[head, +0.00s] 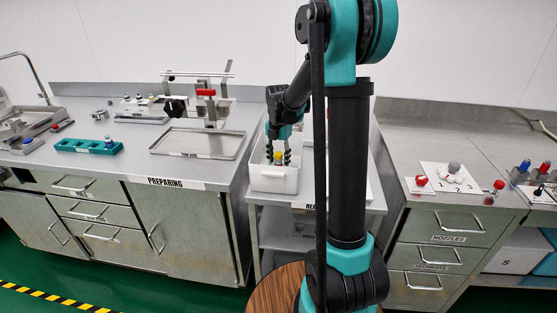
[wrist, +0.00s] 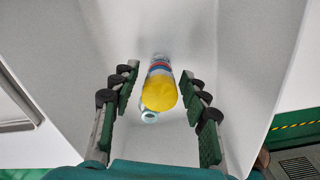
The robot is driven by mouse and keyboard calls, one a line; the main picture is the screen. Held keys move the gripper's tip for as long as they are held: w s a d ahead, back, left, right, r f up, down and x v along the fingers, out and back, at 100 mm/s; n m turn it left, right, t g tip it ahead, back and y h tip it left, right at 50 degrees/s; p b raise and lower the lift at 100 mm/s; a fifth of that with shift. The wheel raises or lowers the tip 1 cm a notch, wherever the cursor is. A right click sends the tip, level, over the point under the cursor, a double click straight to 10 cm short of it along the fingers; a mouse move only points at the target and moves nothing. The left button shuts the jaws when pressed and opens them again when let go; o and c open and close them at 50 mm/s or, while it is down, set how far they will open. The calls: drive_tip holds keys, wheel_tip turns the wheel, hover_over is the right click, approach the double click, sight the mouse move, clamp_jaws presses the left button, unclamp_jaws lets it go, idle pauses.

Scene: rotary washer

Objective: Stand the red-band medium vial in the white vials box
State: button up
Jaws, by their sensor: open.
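My gripper (head: 278,152) points down into an open white box (head: 274,182) on the middle stand, with its fingers spread. A yellow-topped vial (head: 278,158) is between the fingers. In the wrist view the yellow top (wrist: 159,93) sits between the two open fingers (wrist: 159,74), with a gap on both sides. Red, blue and pale bands show beyond the top; I cannot tell whether they all belong to this vial. A small pale ring shows beside the top. The vial's base is hidden. The box walls (wrist: 252,60) surround the gripper.
The left counter holds a metal tray (head: 200,144), a green rack (head: 88,146) and a stand with a red part (head: 206,93). The right counter holds a white numbered plate (head: 450,178) and red-topped pieces (head: 421,181). My arm hides part of the middle stand.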

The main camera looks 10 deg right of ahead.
wheel_tip(320, 180, up, 12)
drive_tip(key=shift+r, duration=0.15)
idle(0.5)
idle(1.2)
